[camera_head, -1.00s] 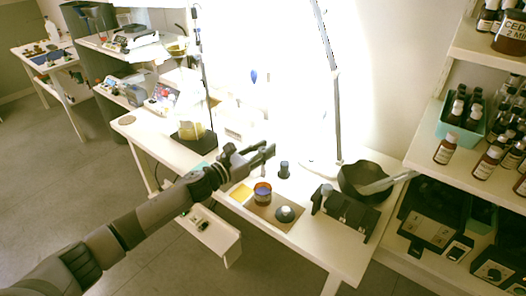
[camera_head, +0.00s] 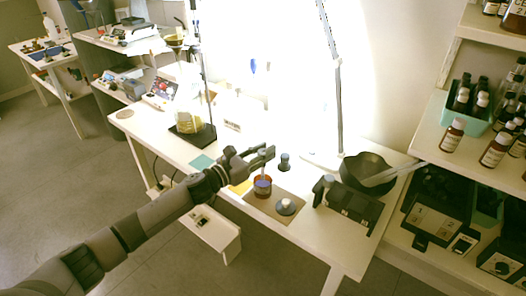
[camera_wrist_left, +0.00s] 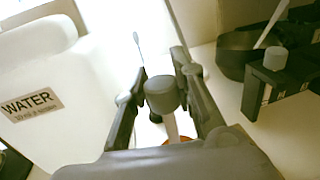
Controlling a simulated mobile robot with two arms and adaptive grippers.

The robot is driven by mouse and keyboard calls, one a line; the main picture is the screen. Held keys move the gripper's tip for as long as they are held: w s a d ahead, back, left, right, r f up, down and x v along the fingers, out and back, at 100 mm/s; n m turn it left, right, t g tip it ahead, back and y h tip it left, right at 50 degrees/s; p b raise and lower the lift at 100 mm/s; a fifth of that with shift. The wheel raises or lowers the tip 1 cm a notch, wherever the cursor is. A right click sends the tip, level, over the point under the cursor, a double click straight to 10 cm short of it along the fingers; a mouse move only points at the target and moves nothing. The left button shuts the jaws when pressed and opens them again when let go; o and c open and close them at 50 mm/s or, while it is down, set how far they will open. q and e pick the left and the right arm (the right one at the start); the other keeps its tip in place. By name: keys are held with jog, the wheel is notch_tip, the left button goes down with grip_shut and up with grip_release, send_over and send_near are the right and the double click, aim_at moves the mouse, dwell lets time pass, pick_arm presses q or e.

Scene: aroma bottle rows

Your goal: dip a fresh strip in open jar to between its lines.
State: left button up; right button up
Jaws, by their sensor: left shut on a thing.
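My left gripper (camera_head: 268,154) is over the work table, just above the open amber jar (camera_head: 262,188) with its blue band. In the left wrist view my left gripper (camera_wrist_left: 162,92) is shut on a grey knob, with the pale strip (camera_wrist_left: 171,128) below it. The strip points down toward the jar's orange rim (camera_wrist_left: 186,140). The strip's lower end and lines are too small or hidden to read, so I cannot tell how deep it reaches. A grey-topped lid (camera_head: 286,206) lies on the brown mat (camera_head: 258,205) beside the jar. My right gripper is out of view.
A dark cylinder (camera_head: 285,162) stands behind the jar. A black device (camera_head: 350,208) and a dark bowl (camera_head: 362,172) stand to the right, by the lamp pole (camera_head: 339,110). A white WATER container (camera_wrist_left: 40,85) fills the left of the wrist view. Bottle shelves are at far right.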

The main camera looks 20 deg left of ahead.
pick_arm(q)
jog(key=shift+f+b, duration=0.5)
jog(key=shift+b, duration=0.05)
dwell(0.5)
jog(key=shift+f+b, duration=1)
jog(key=shift+b, duration=0.05)
dwell(0.9)
jog(key=shift+r, duration=0.1)
dwell(0.7)
jog(key=shift+r+p, duration=2.45)
jog(key=shift+r, duration=0.4)
